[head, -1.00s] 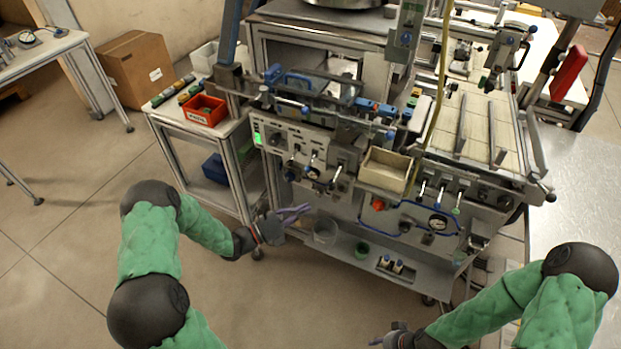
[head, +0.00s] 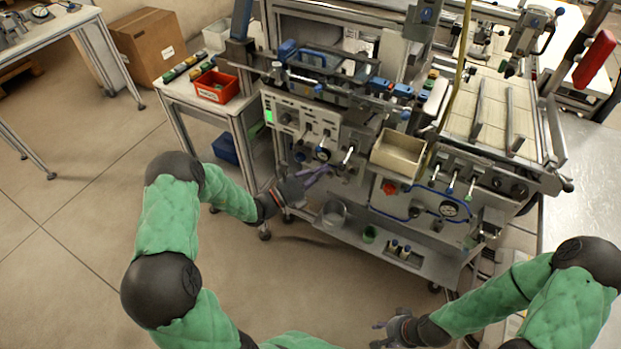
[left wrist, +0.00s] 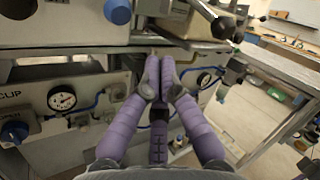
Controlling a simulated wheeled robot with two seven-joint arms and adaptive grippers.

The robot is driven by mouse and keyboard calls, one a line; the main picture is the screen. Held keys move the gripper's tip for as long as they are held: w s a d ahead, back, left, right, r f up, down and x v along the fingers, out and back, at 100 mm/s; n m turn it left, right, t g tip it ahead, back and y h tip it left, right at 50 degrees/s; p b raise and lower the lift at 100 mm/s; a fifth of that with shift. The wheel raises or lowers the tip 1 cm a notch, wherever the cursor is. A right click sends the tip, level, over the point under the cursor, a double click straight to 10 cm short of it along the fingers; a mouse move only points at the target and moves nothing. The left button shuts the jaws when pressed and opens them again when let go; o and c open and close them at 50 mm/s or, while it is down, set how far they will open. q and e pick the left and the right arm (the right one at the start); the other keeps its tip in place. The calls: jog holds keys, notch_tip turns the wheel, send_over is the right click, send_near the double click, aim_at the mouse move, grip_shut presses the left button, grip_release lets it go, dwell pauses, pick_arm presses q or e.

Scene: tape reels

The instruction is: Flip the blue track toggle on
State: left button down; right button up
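The control panel (head: 303,124) on the machine's front carries several small levers and a gauge. Which lever is the blue track toggle is too small to tell; a blue-tipped lever (head: 299,157) shows at its lower edge. My left gripper (head: 325,169) is just below this panel, its purple fingers pointing right. In the left wrist view its fingers (left wrist: 159,62) lie close together, with nothing seen between them, beneath a metal ledge. A blue knob (left wrist: 118,11) is above left of them. My right gripper (head: 376,334) is low in the head view, away from the machine; its finger opening is unclear.
A cream bin (head: 397,152) juts out right of the panel. A lower shelf holds a clear beaker (head: 333,213) and a green cup (head: 370,233). A side table with a red bin (head: 216,86) stands left. A gauge (left wrist: 62,98) is left in the wrist view. Floor in front is open.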

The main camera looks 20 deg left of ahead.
aim_at(321, 144)
pick_arm(q)
jog(key=w+r+b, duration=0.1)
jog(key=w+a+r+b, duration=0.1)
jog(key=shift+r, duration=0.4)
dwell(0.6)
